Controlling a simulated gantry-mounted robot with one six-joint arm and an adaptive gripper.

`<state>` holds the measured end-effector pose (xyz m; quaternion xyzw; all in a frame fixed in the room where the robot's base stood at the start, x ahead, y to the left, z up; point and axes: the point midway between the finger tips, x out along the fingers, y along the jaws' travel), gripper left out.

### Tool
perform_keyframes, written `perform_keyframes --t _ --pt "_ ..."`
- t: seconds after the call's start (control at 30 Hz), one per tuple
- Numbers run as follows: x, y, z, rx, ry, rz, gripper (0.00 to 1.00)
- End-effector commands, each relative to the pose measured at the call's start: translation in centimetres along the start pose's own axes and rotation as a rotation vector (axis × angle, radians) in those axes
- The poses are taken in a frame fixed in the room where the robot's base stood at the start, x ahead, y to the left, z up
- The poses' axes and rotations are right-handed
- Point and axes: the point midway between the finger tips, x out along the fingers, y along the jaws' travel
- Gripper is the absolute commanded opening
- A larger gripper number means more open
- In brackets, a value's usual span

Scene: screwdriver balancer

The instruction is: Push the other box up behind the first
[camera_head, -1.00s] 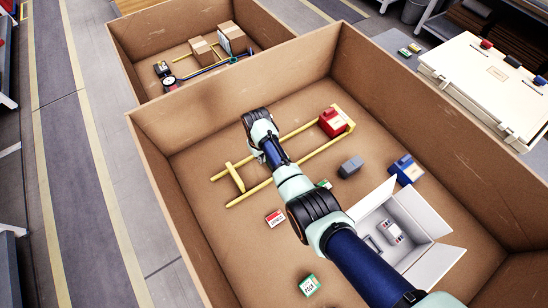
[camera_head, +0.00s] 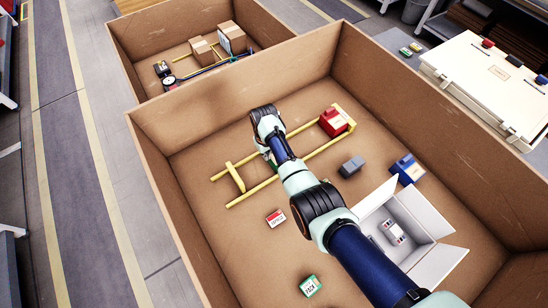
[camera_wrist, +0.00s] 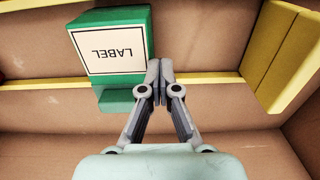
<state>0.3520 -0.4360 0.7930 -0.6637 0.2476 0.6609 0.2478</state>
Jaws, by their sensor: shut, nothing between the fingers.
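A red box (camera_head: 333,121) sits at the far right end of the yellow two-rail frame (camera_head: 236,178) in the head view. A green box (camera_wrist: 112,48) with a white LABEL face is at the rails in the wrist view. A little green shows beside my arm in the head view (camera_head: 270,158). My gripper (camera_wrist: 160,68) is shut and empty, with its fingertips close against the green box's right side; I cannot tell if they touch. In the head view my arm hides the fingertips. The yellow end bar (camera_wrist: 272,52) is right of my gripper in the wrist view.
A grey box (camera_head: 352,166), a blue box (camera_head: 407,169), a red-and-white box (camera_head: 275,217) and a green-and-white box (camera_head: 309,285) lie on the carton floor. An open white carton (camera_head: 437,263) stands at right. Tall cardboard walls (camera_head: 225,105) surround all this.

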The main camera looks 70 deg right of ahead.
Motion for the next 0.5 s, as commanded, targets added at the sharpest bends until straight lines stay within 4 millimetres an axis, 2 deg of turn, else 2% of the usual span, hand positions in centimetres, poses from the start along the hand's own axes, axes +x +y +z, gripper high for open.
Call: perform_keyframes --t 0.5 --pt "0.6 5.4 0.3 0.004 -0.008 0.002 0.0"
